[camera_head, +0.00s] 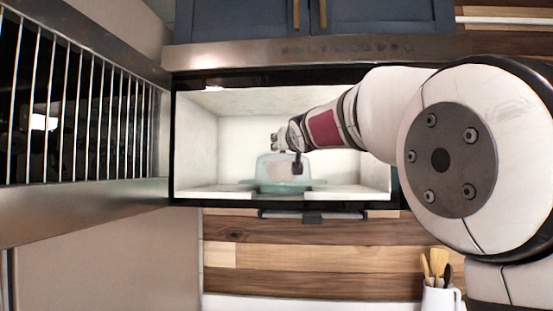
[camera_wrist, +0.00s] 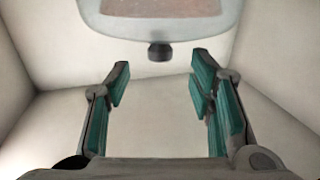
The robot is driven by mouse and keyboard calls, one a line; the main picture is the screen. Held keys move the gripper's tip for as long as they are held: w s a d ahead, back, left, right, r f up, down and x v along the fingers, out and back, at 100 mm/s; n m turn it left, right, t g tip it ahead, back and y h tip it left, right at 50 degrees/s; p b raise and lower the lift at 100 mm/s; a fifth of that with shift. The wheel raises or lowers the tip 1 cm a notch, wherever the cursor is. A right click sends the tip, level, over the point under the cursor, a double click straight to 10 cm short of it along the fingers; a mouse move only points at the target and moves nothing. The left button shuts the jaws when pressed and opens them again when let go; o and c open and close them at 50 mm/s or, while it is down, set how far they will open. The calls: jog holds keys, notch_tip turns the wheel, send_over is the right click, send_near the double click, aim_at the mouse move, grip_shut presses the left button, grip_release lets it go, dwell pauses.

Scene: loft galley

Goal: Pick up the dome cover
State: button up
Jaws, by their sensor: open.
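The dome cover (camera_head: 268,168) is a pale translucent cover inside the open microwave (camera_head: 204,150). It sits on a greenish glass plate (camera_head: 300,187) on the microwave floor. In the wrist view the dome cover (camera_wrist: 215,22) is at the top edge, with its dark knob (camera_wrist: 160,52) pointing toward me. My gripper (camera_wrist: 158,68) is open, its teal-padded fingers spread to either side of the knob's line. The knob appears just beyond the fingertips, with nothing between the pads. In the head view my gripper (camera_head: 278,141) is inside the microwave, just above the cover; part of the cover is hidden behind it.
The microwave door (camera_head: 70,205) stands open at the left. Pale cavity walls surround my gripper closely. A white utensil holder (camera_head: 440,298) stands at the lower right, and blue cabinets (camera_head: 370,18) are above. Bare cavity floor shows right of the plate.

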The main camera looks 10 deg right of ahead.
jog(key=shift+w+d+r+p, duration=0.1)
jog(key=shift+w+r+p, duration=0.1)
jog(key=shift+w+p, duration=1.4)
jog(key=shift+w, duration=1.05)
jog(key=c, duration=1.1)
